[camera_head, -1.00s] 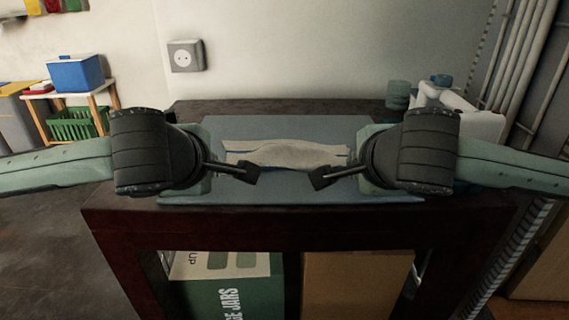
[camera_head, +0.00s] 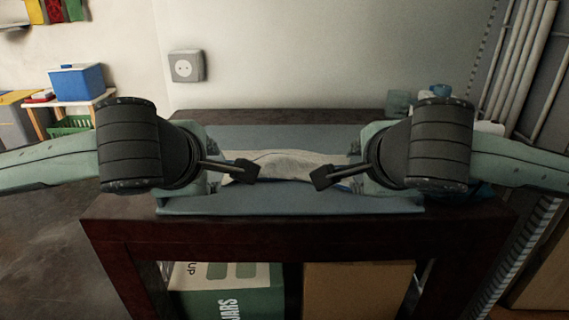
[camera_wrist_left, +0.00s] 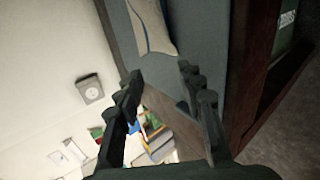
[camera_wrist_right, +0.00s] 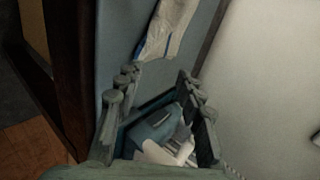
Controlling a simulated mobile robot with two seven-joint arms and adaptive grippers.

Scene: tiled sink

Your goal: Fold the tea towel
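The tea towel (camera_head: 285,163), pale beige with a blue stripe, lies as a long narrow strip with a raised, rumpled middle on a blue-grey mat (camera_head: 290,202). My left gripper (camera_head: 243,172) is in front of the towel's left end in the head view, and my right gripper (camera_head: 323,178) is in front of its right end. In the left wrist view the left fingers (camera_wrist_left: 160,80) are apart and empty, with the towel (camera_wrist_left: 153,27) beyond them. In the right wrist view the right fingers (camera_wrist_right: 157,77) are also apart and empty, the towel (camera_wrist_right: 166,32) beyond. The grippers hide parts of the towel.
The mat lies on a dark wooden table (camera_head: 300,232), with boxes (camera_head: 358,290) on the level below. Teal and white items (camera_wrist_right: 165,135) stand at the table's right end. A wall with a socket (camera_head: 187,66) is behind. The mat's front strip is clear.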

